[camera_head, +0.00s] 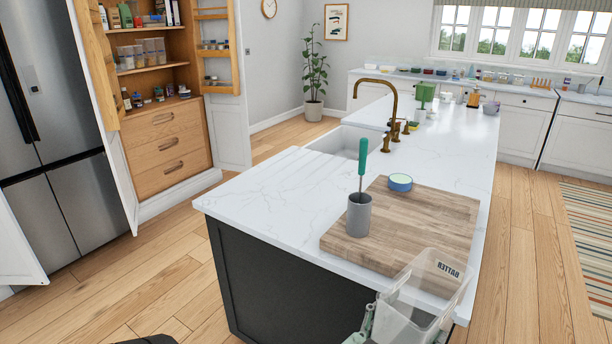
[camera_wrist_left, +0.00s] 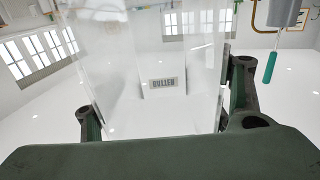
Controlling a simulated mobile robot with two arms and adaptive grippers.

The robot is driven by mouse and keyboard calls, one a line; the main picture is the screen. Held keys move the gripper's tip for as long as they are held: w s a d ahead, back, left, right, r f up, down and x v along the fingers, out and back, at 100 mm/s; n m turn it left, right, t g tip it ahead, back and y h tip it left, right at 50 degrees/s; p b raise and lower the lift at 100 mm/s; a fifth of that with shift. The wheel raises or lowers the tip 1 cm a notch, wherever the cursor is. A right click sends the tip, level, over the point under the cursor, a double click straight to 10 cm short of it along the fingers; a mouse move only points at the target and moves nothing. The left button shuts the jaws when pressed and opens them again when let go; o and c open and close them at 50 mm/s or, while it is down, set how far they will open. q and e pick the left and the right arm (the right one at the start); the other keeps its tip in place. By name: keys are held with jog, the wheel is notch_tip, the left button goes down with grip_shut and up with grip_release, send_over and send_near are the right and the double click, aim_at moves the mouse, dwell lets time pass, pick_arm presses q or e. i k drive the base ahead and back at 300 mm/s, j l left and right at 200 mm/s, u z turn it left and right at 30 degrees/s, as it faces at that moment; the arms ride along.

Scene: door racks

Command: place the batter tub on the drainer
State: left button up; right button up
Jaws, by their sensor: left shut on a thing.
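The batter tub (camera_head: 437,283) is a clear, see-through tub with a dark "BATTER" label, at the lower right in the head view. It is tilted, at the near right corner of the island. My left gripper (camera_head: 403,326) is shut on the tub, with its fingers at the tub's lower part. In the left wrist view the tub (camera_wrist_left: 150,60) stands between the fingers of the left gripper (camera_wrist_left: 165,112), its label facing the camera. The drainer (camera_head: 312,163) seems to be the faintly grooved white counter in front of the sink. My right gripper is out of view.
A wooden board (camera_head: 420,225) covers the near right of the island, bearing a grey pot (camera_head: 359,215) with a green-handled tool (camera_head: 363,158) and a round blue-rimmed tin (camera_head: 400,182). The sink (camera_head: 345,143) and brass tap (camera_head: 392,95) are beyond. The counter left of the board is clear.

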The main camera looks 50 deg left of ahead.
aim_at(297, 171)
jog(key=j, duration=2.6)
jog(key=k, duration=0.05)
